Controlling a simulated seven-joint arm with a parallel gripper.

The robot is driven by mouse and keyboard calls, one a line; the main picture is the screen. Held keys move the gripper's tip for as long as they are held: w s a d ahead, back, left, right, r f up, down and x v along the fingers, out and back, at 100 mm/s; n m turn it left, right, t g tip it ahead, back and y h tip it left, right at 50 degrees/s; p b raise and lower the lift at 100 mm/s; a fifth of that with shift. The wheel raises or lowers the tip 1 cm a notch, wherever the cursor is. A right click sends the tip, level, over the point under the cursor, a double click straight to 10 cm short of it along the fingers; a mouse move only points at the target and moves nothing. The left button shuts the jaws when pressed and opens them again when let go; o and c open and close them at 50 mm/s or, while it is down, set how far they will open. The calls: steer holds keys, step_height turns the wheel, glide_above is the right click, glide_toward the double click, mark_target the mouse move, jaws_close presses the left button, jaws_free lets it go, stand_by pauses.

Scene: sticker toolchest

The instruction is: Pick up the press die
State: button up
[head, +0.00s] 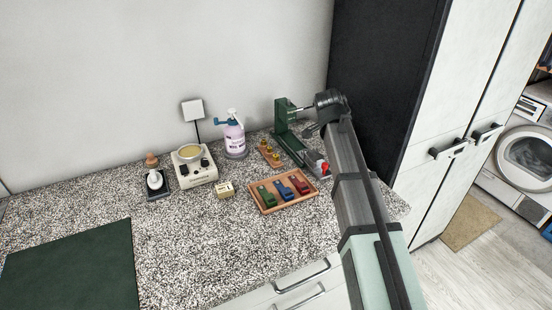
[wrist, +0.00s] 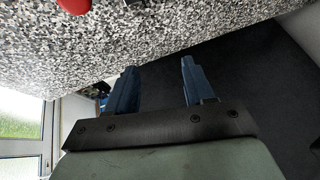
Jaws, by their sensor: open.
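I cannot tell for certain which piece is the press die. Small brass-topped pieces (head: 270,153) stand on a narrow wooden holder beside the green press (head: 285,122) in the head view. The press has a long base and a red knob (head: 324,167) at its front end. My gripper (wrist: 158,82) is open in the wrist view, with nothing between its two blue-grey fingers. In the head view my arm reaches up past the right side of the press, and its end is near the press top. A red rounded part (wrist: 72,5) shows at the wrist view's top edge.
A wooden tray (head: 284,207) holds green, blue and red pieces. To the left are a small yellowish box (head: 225,190), a pot device (head: 195,170), a spray bottle (head: 234,138) and a stamp-like item (head: 155,181). A dark cabinet (head: 385,70) stands close on the right.

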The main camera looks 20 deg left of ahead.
steer(key=s+a+r+m+g+y, duration=0.1)
steer(key=s+a+r+m+g, duration=0.3)
steer(key=a, duration=0.6)
steer(key=s+a+r+m+g+y, duration=0.15)
steer(key=a+r+m, duration=0.3)
steer(key=a, duration=0.55)
glide_above(276, 156)
steer(key=shift+n, duration=0.45)
steer(key=f, duration=0.7)
steer(key=shift+w+d+f, duration=0.2)
steer(key=shift+w+f, duration=0.1)
steer(key=shift+f, duration=0.05)
steer(key=shift+s+a+f, duration=0.15)
steer(key=shift+f, duration=1.2)
steer(key=shift+s+a+f, duration=0.1)
steer(key=shift+f, duration=1.25)
jaws_close()
